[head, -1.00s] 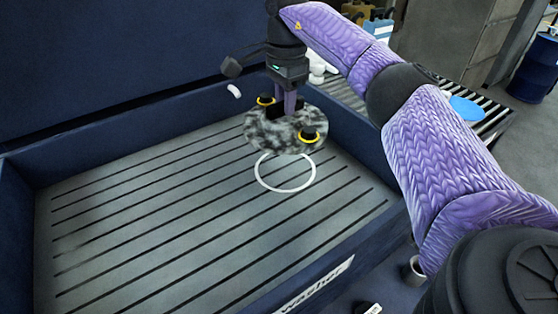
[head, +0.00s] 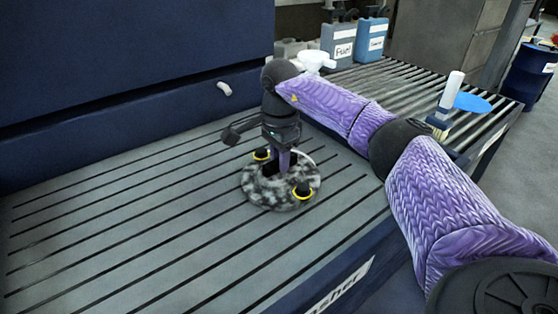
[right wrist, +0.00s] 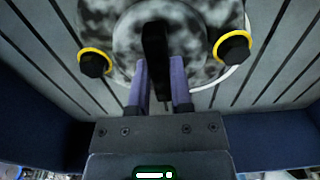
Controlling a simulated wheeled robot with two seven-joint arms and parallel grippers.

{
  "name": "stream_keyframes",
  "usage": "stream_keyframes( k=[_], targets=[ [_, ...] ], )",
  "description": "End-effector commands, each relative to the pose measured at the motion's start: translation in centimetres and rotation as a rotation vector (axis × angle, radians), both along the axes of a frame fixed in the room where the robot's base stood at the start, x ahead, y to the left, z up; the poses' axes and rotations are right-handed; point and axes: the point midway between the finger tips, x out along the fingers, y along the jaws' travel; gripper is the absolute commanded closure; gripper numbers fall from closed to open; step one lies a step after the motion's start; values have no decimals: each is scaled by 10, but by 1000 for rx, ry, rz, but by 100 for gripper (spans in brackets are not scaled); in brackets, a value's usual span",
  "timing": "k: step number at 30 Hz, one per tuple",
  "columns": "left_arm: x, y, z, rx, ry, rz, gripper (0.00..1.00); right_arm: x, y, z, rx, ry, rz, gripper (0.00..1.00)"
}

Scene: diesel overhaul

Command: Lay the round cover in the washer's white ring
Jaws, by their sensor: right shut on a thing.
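The round cover (head: 268,192) is mottled grey and black, with two black knobs ringed in yellow and a black handle in its middle. My right gripper (head: 282,163) is shut on that handle, as the right wrist view (right wrist: 159,75) also shows. The cover is level and low over the washer's slatted floor; I cannot tell whether it touches. It hides most of the white ring (head: 309,157). An arc of the ring shows past the cover's far right side, and in the right wrist view (right wrist: 232,78) to the right. My left gripper is out of view.
The washer's slatted floor (head: 120,215) is clear to the left. Its dark blue wall (head: 130,135) runs along the back. A roller table (head: 400,85) stands behind on the right, with a brush (head: 449,100), a blue disc (head: 472,103) and blue-grey cans (head: 340,42).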

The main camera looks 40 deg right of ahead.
Motion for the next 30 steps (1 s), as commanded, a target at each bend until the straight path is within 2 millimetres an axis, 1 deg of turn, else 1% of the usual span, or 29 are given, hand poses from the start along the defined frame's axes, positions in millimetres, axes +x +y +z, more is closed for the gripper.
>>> stream_keyframes(
  k=[4, 5, 6, 8, 9, 10, 17, 19, 20, 23, 24, 27, 30],
  targets=[
    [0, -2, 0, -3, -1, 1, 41, 0, 0, 0, 0, -2, 0, 100],
    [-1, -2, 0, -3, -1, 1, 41, 0, 0, -1, 0, 0, 0, 70],
    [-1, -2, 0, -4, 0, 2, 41, 0, 0, -1, 0, -1, 0, 61],
    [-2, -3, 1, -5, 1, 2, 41, 0, 0, -1, 0, -1, 0, 48],
    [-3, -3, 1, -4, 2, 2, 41, 0, 0, -1, 0, -1, 0, 40],
    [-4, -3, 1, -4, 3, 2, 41, 0, 0, -1, 0, -1, 0, 38],
    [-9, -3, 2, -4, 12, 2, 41, 0, 0, 0, 0, -1, 0, 38],
    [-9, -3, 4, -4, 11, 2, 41, 0, 0, 6, 0, -3, 0, 38],
    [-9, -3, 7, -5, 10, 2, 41, 0, 0, 11, 1, -4, 0, 38],
    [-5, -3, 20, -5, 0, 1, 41, 0, 0, 40, 0, -8, 0, 38],
    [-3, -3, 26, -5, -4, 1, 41, 1, 0, 53, 0, -9, -1, 38],
    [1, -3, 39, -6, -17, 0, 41, 0, 0, 82, 0, -8, 0, 38],
    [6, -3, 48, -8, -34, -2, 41, 0, 0, 105, 0, -6, 0, 38]
  ],
)
